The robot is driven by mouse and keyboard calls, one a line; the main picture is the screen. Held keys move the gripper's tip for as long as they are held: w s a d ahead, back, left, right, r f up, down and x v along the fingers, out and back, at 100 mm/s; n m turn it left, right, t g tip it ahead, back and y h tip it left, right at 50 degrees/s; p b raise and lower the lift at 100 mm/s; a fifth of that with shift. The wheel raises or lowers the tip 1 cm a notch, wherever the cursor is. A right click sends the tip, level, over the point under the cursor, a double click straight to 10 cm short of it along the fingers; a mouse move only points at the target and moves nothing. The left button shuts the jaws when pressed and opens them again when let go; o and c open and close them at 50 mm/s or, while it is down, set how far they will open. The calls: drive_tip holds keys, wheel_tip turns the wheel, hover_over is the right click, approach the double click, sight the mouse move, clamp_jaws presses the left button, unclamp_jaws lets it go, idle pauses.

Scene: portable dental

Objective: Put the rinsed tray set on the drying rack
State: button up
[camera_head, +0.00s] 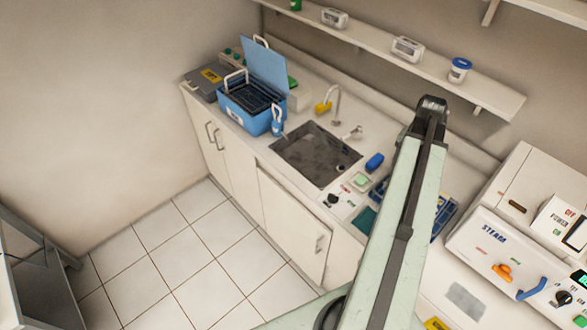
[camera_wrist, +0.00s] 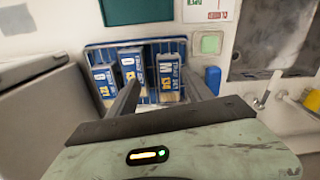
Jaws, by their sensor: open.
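In the wrist view, a blue gridded rack (camera_wrist: 152,48) lies on the counter with three labelled blue-and-white packs in it. These are a left pack (camera_wrist: 104,82), a middle pack (camera_wrist: 132,72) and a right pack (camera_wrist: 168,80), whose label seems to read tray set. My gripper (camera_wrist: 160,76) is open, its fingers reaching over the rack around the right pack's area. I cannot tell whether they touch it, or which pack is the rinsed one. In the head view my arm hides most of the rack (camera_head: 446,215) and the gripper.
A sink (camera_head: 317,155) with a faucet (camera_head: 335,105) lies left of the rack. A blue bin with an open lid (camera_head: 250,110) stands beyond it. A blue block (camera_head: 374,162) and a green pad (camera_head: 361,181) lie nearby. A steam machine (camera_head: 520,240) stands right; a shelf (camera_head: 390,50) runs above.

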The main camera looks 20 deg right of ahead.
drive_tip(key=w+a+n, duration=0.3)
drive_tip(key=w+a, duration=0.4)
drive_tip(key=a, duration=0.5)
drive_tip(key=w+a+n, duration=0.4)
drive_tip(key=w+a, duration=0.3)
drive_tip(key=a, duration=0.5)
drive_tip(key=w+a+n, duration=0.2)
drive_tip(key=a+n, duration=0.3)
drive_tip(key=a, duration=1.6)
drive_tip(key=shift+w+n, duration=0.25)
drive_tip(key=shift+n, duration=0.15)
